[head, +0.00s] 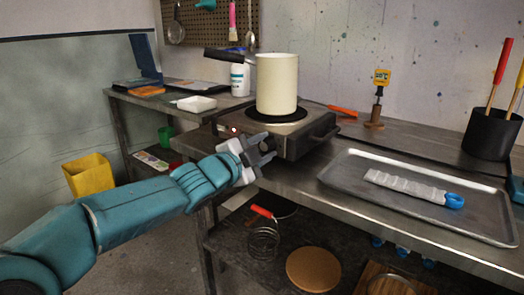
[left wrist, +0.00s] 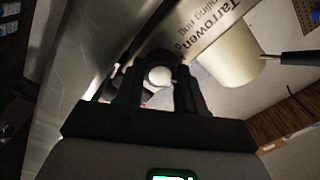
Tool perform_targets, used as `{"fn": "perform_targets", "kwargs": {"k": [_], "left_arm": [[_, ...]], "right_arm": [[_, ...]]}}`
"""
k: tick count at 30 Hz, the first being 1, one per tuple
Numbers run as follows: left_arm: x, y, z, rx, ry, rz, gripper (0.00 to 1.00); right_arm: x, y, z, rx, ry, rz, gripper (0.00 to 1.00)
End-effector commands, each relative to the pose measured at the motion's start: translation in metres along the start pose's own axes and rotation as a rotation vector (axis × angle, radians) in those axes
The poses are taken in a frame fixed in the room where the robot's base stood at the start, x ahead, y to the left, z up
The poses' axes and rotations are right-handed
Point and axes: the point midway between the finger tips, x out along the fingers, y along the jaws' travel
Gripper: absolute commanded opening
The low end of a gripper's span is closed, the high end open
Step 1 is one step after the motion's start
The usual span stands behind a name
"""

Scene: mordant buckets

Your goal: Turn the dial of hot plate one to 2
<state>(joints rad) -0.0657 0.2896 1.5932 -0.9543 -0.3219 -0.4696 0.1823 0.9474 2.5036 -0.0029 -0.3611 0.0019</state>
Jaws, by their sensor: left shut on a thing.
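The hot plate (head: 312,137) is a dark, boxy single burner on the steel bench, with a small red light on its front. A cream pot (head: 277,85) with a black handle stands on its ring. The pot also shows in the left wrist view (left wrist: 232,55), beside the plate's lettered face. My left gripper (head: 267,150) is at the plate's front, shut on the dial (left wrist: 159,76). The round dial sits between the dark fingers in the left wrist view. The dial's numbers and pointer cannot be read. My right gripper is not in view.
A metal tray (head: 330,177) holding a pale strip with a blue ring lies right of the plate. A white bottle (head: 240,79) stands left. A whisk (head: 264,235) is on the lower shelf.

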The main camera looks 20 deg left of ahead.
Motion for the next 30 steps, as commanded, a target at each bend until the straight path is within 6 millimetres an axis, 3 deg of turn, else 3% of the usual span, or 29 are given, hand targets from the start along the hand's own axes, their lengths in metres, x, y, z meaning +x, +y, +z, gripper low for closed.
{"fn": "perform_targets", "kwargs": {"k": [16, 17, 18, 19, 30], "left_arm": [[0.0, 0.0, 0.0, 0.024, 0.0, 0.0, 0.08], [0.0, -0.0001, 0.0, 0.024, 0.0, 0.0, 0.45], [0.0, -0.0001, 0.0, 0.024, 0.0, 0.0, 0.58], [0.0, -0.0001, 0.0, 0.024, 0.0, 0.0, 0.64], [0.0, 0.0001, 0.0001, 0.023, 0.0, 0.0, 0.64]], "right_arm": [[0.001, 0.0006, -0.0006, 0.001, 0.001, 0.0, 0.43], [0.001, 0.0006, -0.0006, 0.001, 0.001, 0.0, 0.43], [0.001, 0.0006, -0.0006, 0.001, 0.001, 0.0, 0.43], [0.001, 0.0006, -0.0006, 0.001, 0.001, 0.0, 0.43], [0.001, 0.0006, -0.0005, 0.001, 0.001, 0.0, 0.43]]}}
